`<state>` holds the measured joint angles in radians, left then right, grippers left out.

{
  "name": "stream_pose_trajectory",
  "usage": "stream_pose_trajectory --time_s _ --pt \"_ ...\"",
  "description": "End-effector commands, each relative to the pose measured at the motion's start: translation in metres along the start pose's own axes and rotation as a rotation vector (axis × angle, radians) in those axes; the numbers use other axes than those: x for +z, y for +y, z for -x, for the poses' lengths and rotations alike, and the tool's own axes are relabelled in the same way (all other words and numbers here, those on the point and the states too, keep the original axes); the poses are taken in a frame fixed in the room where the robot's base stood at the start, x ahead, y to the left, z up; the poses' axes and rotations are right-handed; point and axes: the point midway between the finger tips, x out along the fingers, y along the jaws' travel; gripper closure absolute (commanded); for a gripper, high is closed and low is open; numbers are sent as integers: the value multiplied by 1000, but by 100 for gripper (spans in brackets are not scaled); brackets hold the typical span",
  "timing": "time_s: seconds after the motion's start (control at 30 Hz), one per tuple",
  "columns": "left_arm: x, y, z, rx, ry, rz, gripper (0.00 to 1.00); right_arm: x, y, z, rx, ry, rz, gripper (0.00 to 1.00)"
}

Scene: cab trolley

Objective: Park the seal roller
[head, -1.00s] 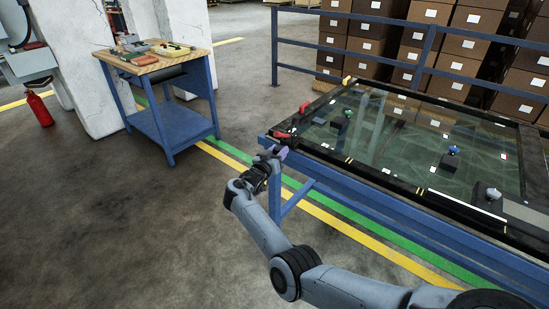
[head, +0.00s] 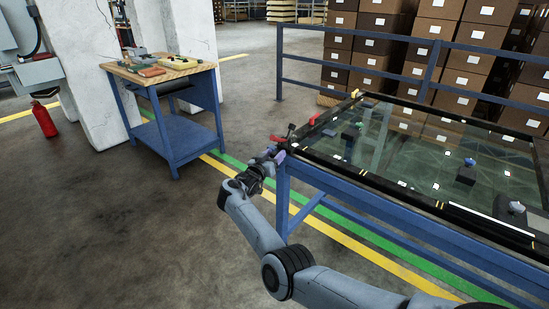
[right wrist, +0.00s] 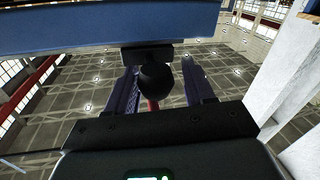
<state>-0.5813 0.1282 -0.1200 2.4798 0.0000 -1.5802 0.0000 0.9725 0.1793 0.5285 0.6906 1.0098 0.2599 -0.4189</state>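My right gripper (head: 275,153) is at the near left corner of the glazing table, with its purple fingers raised. A small tool with a red part (head: 278,138) and a dark upright part (head: 291,130) shows at its fingertips; I take it for the seal roller. In the right wrist view, a black rounded part (right wrist: 155,80) sits between the two fingers (right wrist: 162,90), with a bit of red below and a black block (right wrist: 147,56) beyond. The fingers appear shut on it. The roller's far end and any parking place are unclear. My left gripper is out of view.
The blue table carries a framed glass pane (head: 400,150), with a red clamp (head: 314,118) and dark suction cups. A workbench (head: 165,72) with tools stands left, beyond open floor. A blue railing (head: 430,75) and stacked boxes are behind.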

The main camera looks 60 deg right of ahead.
Motion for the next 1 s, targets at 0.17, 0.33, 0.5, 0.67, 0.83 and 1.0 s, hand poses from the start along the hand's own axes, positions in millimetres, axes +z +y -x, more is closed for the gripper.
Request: stream_pose_trajectory --time_s 0.17,0.33,0.5,0.67,0.83,1.0 --pt "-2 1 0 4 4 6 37 1 1 0 2 -2 1 37" --pt "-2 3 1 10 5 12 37 1 1 0 3 -3 2 37" --pt "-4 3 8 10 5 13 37 0 1 10 2 -3 2 37" --pt "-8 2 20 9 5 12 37 -2 0 34 1 -3 2 37" --pt "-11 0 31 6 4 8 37 -2 0 64 1 -4 1 37" --pt "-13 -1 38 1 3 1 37 -2 0 89 1 -3 0 37"
